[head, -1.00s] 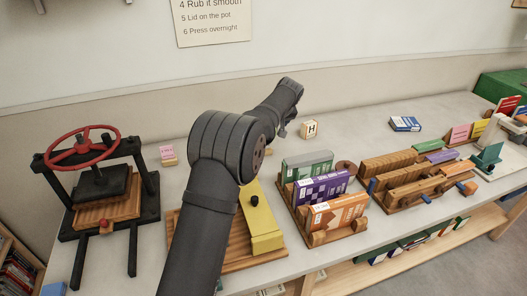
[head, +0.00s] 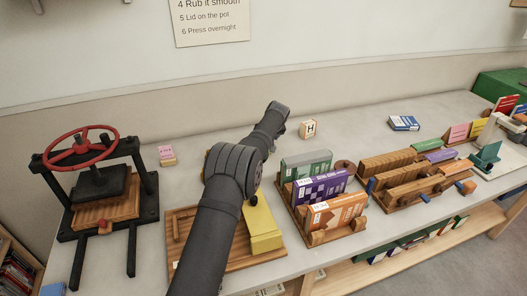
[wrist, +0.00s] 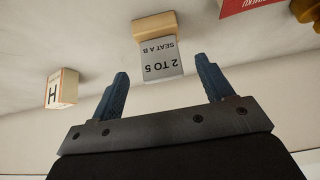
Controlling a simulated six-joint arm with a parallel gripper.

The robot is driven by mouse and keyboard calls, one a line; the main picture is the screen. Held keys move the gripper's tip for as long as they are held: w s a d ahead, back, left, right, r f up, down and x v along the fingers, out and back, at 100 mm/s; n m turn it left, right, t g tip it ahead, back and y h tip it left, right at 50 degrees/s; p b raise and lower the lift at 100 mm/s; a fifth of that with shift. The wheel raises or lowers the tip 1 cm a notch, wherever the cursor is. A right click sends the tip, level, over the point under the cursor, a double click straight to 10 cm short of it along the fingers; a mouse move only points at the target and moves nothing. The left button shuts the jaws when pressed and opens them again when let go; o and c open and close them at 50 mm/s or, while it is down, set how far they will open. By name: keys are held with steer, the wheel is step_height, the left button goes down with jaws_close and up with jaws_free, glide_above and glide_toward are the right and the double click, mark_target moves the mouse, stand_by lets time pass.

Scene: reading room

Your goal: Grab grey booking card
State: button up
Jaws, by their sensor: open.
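The grey booking card (wrist: 161,60) stands in a small wooden holder (wrist: 154,26) in the wrist view. Nothing is held, and I see no contact with the card. In the head view I cannot make out the grey card, and my arm hides the fingers.
An H block (head: 308,129) stands behind the book racks and also shows in the wrist view (wrist: 62,88). A red card (wrist: 248,6) is near the card. A press (head: 95,195) stands left; a book rack (head: 310,237) stands right of my arm.

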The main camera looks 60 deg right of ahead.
steer(key=shift+x, duration=1.8)
steer(key=c, duration=1.4)
